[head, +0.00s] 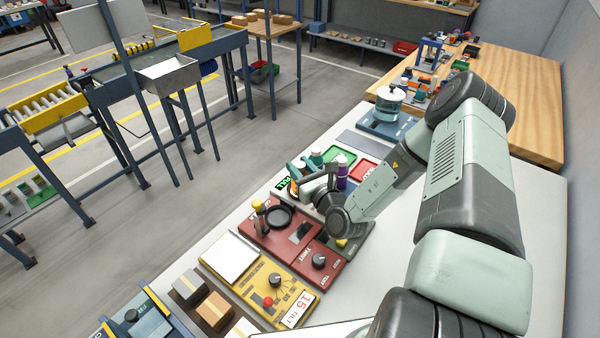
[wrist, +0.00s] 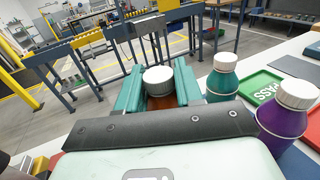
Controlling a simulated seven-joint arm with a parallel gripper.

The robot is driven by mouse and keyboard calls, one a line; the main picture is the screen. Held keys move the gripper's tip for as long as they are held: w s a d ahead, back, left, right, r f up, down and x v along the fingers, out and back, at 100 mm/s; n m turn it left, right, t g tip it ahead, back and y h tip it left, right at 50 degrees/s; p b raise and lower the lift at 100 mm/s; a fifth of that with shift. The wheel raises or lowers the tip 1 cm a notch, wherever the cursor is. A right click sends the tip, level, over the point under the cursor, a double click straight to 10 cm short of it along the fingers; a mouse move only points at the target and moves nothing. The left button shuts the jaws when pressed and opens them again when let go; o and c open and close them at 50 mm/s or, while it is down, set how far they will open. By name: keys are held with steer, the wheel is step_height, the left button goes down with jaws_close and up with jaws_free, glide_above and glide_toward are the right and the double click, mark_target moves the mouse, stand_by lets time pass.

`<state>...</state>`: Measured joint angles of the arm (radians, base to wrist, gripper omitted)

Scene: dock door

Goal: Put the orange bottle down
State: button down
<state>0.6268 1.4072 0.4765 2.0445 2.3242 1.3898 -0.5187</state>
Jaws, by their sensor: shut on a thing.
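The orange bottle (wrist: 161,101) shows in the wrist view as an orange-brown body under a white cap, between the teal fingers of my gripper (wrist: 158,88). My gripper is shut on it. In the head view my gripper (head: 299,181) is over the far left edge of the white bench, and the bottle is mostly hidden there. A teal bottle with a white cap (wrist: 222,76) stands just right of the held bottle. A purple bottle (wrist: 283,119) with a white cap is further right and nearer. I cannot tell whether the held bottle touches a surface.
A green PASS tray (wrist: 262,86) lies behind the bottles; a red tray (head: 363,171) lies beside it. A red panel (head: 328,270) with a knob and a black ring, and a yellow panel (head: 254,286), lie nearer. The bench's right side (head: 385,240) is bare.

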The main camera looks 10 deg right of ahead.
steer(key=d+r, duration=0.2)
steer(key=r, duration=1.7)
steer(key=d+r, duration=0.2)
steer(key=r, duration=1.6)
steer(key=w+d+f+n+g+y, duration=0.1)
steer(key=w+d+f+y, duration=0.1)
steer(key=w+d+f, duration=0.4)
steer(key=w+d+f+n+g+y, duration=0.1)
steer(key=w+f+n+y, duration=0.1)
steer(key=w+f, duration=0.35)
steer(key=shift+w+d+f+n+g+y, duration=0.3)
steer(key=shift+w+d+f, duration=0.35)
steer(key=shift+f, duration=3.95)
steer(key=shift+w+d+f+n+g+y, duration=0.3)
steer(key=shift+w+d+f, duration=0.3)
steer(key=shift+f, duration=4)
steer(key=shift+w+d+f+n+g+y, duration=0.25)
steer(key=shift+w+d+f+y, duration=0.35)
steer(key=shift+f, duration=4)
steer(key=shift+s+d, duration=0.1)
steer(key=shift+d, duration=0.05)
